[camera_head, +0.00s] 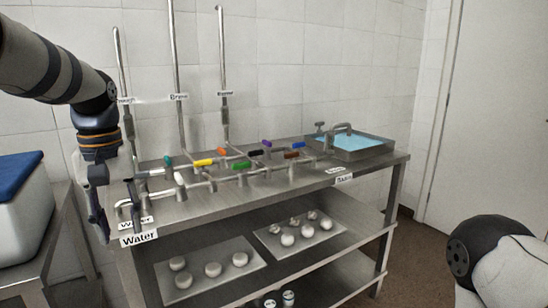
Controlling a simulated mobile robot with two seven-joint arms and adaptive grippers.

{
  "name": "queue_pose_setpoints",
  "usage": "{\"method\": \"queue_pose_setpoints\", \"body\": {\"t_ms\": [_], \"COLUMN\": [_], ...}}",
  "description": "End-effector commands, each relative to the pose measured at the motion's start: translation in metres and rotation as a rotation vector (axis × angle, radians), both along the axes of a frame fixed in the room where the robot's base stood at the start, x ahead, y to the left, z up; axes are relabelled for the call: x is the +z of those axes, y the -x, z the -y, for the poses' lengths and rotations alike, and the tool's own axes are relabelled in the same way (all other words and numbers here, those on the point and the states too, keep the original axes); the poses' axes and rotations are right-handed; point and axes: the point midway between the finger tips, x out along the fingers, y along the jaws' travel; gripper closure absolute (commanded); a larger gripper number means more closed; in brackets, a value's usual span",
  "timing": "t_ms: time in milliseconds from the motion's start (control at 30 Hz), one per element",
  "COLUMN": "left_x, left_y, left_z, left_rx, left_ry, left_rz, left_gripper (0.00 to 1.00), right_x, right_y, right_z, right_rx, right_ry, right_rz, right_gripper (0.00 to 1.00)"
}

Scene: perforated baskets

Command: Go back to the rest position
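My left arm comes in from the upper left and bends down at its wrist. My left gripper (104,215) hangs pointing down at the left end of the steel table (215,205), close to the pipe outlet and the "Water" label (139,238). Its dark fingers are seen nearly side-on, so I cannot tell how far apart they are. Nothing is clearly visible between them. Of my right arm only a rounded grey and black part shows at the lower right. My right gripper is out of view.
Pipes with coloured valve handles (240,166) cover the tabletop, and tall pipes (179,80) rise behind. A water-filled sink (362,153) is at the right end. Trays of round pale objects (208,269) sit below. A white box with blue lid (22,205) stands left.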

Motion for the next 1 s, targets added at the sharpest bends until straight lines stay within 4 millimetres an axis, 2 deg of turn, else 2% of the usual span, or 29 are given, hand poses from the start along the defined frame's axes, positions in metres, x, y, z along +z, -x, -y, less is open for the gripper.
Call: {"method": "queue_pose_setpoints", "body": {"t_ms": [33,167,200,233,267,300,367,400,433,500,600,700,800,1000], "left_x": [-0.046,-0.156,-0.191,-0.216,-0.240,-0.271,-0.311,-0.332,-0.344,-0.363,-0.368,-0.364,-0.361,-0.361], "left_y": [0.003,0.029,0.044,0.058,0.075,0.101,0.146,0.178,0.204,0.260,0.323,0.358,0.368,0.367], "left_z": [0.003,0.011,0.014,0.017,0.020,0.023,0.029,0.032,0.034,0.039,0.044,0.047,0.048,0.048], "left_rx": [-0.026,-0.103,-0.129,-0.148,-0.170,-0.197,-0.240,-0.267,-0.288,-0.333,-0.386,-0.417,-0.430,-0.430], "left_ry": [0.000,0.002,0.004,0.006,0.009,0.011,0.016,0.019,0.021,0.027,0.033,0.035,0.035,0.033], "left_rz": [-0.028,-0.053,-0.060,-0.065,-0.071,-0.079,-0.090,-0.097,-0.102,-0.112,-0.118,-0.119,-0.113,-0.110], "left_gripper": [0.66,0.66,0.66,0.66,0.66,0.66,0.66,0.66,0.66,0.66,0.66,0.66,0.66,0.66], "right_x": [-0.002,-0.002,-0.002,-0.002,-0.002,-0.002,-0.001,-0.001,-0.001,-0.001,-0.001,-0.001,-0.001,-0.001], "right_y": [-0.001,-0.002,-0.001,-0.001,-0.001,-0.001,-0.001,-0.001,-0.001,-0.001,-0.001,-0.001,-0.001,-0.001], "right_z": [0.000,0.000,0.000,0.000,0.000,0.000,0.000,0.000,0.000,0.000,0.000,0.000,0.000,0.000], "right_rx": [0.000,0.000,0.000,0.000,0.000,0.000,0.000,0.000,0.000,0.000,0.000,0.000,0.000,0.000], "right_ry": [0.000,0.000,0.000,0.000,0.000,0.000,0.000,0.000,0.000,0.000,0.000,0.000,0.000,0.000], "right_rz": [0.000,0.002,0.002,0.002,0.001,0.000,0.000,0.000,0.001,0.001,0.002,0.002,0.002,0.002], "right_gripper": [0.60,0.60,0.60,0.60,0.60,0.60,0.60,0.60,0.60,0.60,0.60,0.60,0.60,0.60]}}
